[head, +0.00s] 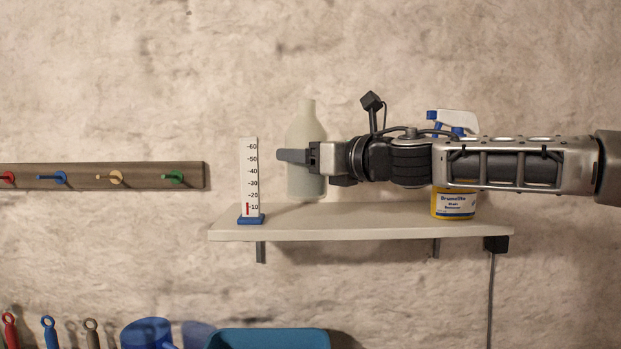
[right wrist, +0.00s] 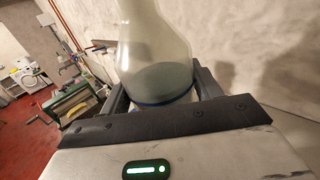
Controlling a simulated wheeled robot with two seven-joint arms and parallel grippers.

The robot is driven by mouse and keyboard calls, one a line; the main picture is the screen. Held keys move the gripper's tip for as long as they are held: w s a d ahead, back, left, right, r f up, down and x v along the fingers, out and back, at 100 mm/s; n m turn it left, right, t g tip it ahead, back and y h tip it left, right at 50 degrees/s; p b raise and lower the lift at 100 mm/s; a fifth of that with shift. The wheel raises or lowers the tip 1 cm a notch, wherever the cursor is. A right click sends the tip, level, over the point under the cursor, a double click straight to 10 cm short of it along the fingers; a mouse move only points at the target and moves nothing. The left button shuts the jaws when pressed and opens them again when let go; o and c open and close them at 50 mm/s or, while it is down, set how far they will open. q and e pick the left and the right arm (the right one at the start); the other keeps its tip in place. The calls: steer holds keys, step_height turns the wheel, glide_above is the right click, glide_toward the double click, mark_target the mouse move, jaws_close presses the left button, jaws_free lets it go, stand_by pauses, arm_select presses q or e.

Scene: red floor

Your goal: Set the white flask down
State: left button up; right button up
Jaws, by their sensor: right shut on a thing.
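The white flask (head: 306,118) is pale and narrow-necked, and stands upright in the head view. My right gripper (head: 297,156) reaches in from the right and is shut around its body. In the right wrist view the flask (right wrist: 153,45) sits between the two dark fingers of the gripper (right wrist: 160,90). The flask's base shows just below the gripper, close to the back of the shelf (head: 350,222). I cannot tell whether the base touches the shelf. My left gripper is not in view.
A white scale (head: 250,178) on a blue foot stands at the shelf's left end. The shelf between is bare. A peg rack (head: 140,176) hangs left; a blue bin (head: 268,339) is below.

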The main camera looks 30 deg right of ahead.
mark_target(311, 179)
steer(key=shift+w+d+f, duration=0.2)
steer(key=shift+d+f, duration=0.2)
steer(key=shift+f, duration=0.05)
steer(key=shift+f+b, duration=0.45)
steer(key=shift+f, duration=1.25)
steer(key=o, duration=1.3)
steer(key=shift+d+f, duration=0.1)
